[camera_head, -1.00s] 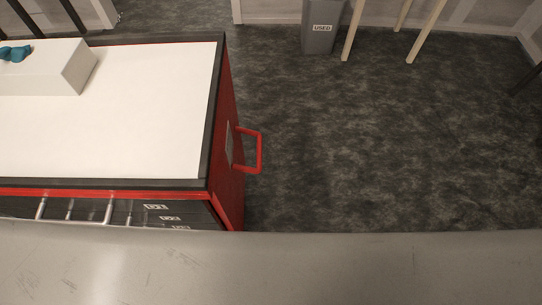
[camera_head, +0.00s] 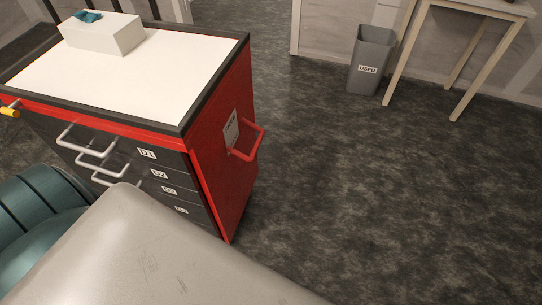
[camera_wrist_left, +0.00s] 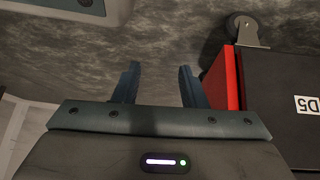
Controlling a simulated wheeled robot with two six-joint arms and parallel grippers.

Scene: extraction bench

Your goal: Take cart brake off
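The red cart (camera_head: 222,130) stands at the left of the head view, with a dark-rimmed white top and dark drawers with grey handles. In the left wrist view, its caster wheel (camera_wrist_left: 240,27) shows at the upper right, beside the red edge and a dark panel labelled D5 (camera_wrist_left: 307,105). I cannot make out a brake lever. My left gripper (camera_wrist_left: 160,68) is open, its two dark fingers apart with nothing between them; the caster is to the right, clear of the fingers. My right gripper is in neither view.
A red handle (camera_head: 247,145) sticks out of the cart's side. A yellow-ended piece (camera_head: 9,112) shows at the left edge. A grey surface (camera_head: 150,250) and a teal ribbed object (camera_head: 35,215) fill the front. A grey bin (camera_head: 371,60) stands by a table (camera_head: 480,8). The right floor is clear.

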